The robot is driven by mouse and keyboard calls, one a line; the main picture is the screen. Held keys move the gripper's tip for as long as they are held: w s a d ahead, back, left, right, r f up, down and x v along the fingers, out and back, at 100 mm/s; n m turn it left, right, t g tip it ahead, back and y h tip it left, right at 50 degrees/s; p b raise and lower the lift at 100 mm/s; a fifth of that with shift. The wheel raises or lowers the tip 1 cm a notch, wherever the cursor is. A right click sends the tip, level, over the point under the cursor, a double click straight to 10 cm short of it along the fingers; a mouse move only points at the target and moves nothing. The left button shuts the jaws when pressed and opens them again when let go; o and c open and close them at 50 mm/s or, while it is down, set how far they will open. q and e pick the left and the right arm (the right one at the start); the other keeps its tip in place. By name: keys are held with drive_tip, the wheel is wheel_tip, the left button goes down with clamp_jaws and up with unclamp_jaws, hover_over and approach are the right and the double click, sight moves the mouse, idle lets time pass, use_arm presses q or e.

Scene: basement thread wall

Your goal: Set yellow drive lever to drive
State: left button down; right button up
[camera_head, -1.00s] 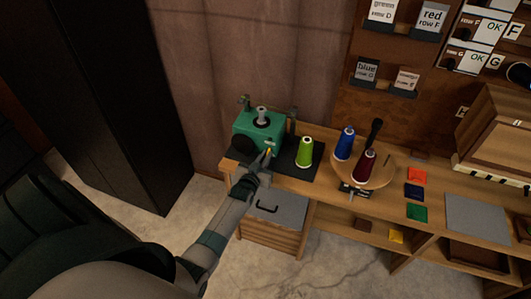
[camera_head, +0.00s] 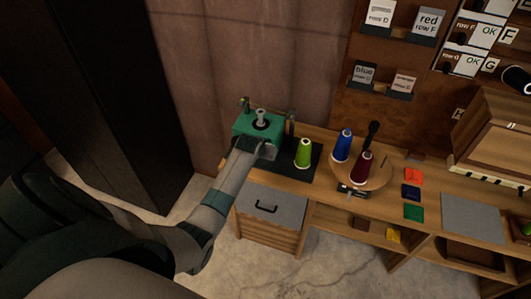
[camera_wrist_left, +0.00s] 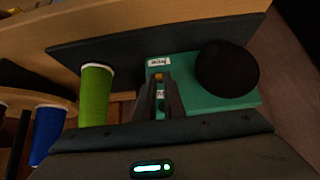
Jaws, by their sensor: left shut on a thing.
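The teal machine (camera_head: 257,124) stands at the left end of the wooden bench, with a grey post on top. In the left wrist view its teal body (camera_wrist_left: 208,95) carries a black round knob (camera_wrist_left: 227,69) and a small white label (camera_wrist_left: 159,61) too blurred to read. The yellow drive lever (camera_wrist_left: 159,77) shows as a small yellow tip below that label, between my fingers. My left gripper (camera_wrist_left: 160,94) is shut on the lever at the machine's front. In the head view my left gripper and forearm cover the lever and the knob. My right gripper is not in view.
A lime green spool (camera_head: 303,153) stands on the dark mat just right of the machine. Blue (camera_head: 342,146) and dark red (camera_head: 362,167) spools stand on a round wooden stand (camera_head: 381,174). A drawer cabinet (camera_head: 275,208) is below the bench, near my arm.

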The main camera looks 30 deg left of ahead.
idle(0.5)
use_arm(q)
drive_tip(key=c, duration=1.8)
unclamp_jaws()
drive_tip(key=shift+c, duration=0.2)
drive_tip(key=shift+r, duration=0.2)
drive_tip(key=b+v, duration=0.4)
drive_tip(key=v, duration=1.3)
drive_tip(key=shift+a, duration=0.1)
